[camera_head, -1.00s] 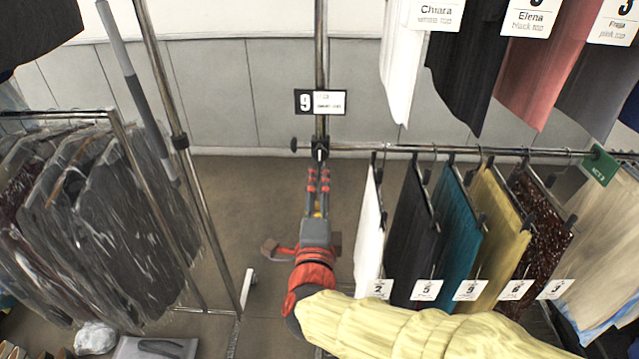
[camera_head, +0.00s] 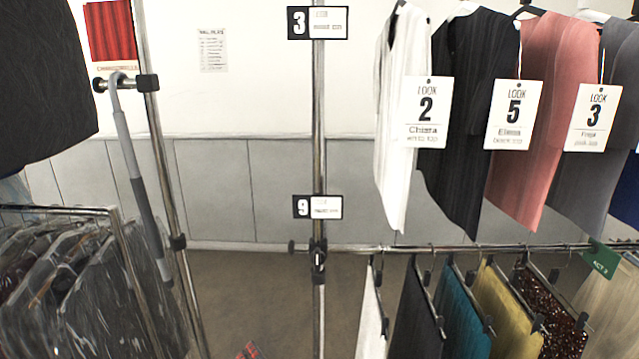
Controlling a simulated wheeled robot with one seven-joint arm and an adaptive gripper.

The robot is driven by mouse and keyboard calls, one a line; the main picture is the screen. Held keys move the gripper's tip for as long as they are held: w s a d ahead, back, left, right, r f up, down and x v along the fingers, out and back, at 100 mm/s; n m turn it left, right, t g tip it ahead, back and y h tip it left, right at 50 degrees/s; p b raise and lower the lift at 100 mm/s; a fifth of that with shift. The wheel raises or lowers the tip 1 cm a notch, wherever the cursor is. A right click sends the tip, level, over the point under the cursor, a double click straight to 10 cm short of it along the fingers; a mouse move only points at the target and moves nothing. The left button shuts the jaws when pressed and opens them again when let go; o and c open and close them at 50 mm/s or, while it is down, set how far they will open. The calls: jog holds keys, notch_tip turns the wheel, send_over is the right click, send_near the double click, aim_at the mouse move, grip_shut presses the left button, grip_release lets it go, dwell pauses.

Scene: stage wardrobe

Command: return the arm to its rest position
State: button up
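My gripper is not in view, and neither is the yellow-covered part of my arm. A small red and dark piece (camera_head: 248,351) shows at the bottom edge, too cut off to tell what it is. Ahead is a rack with a chrome post (camera_head: 318,150), bearing a "3" tag (camera_head: 318,23) above and a "9" tag (camera_head: 318,207) below.
Upper right hang tops: white (camera_head: 400,170), black (camera_head: 460,190) and pink (camera_head: 535,180), with look cards. Trousers and skirts, including a teal one (camera_head: 460,310), hang from the lower rail (camera_head: 500,248). Covered garments (camera_head: 90,300) hang at left. Floor (camera_head: 250,290) between racks looks clear.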

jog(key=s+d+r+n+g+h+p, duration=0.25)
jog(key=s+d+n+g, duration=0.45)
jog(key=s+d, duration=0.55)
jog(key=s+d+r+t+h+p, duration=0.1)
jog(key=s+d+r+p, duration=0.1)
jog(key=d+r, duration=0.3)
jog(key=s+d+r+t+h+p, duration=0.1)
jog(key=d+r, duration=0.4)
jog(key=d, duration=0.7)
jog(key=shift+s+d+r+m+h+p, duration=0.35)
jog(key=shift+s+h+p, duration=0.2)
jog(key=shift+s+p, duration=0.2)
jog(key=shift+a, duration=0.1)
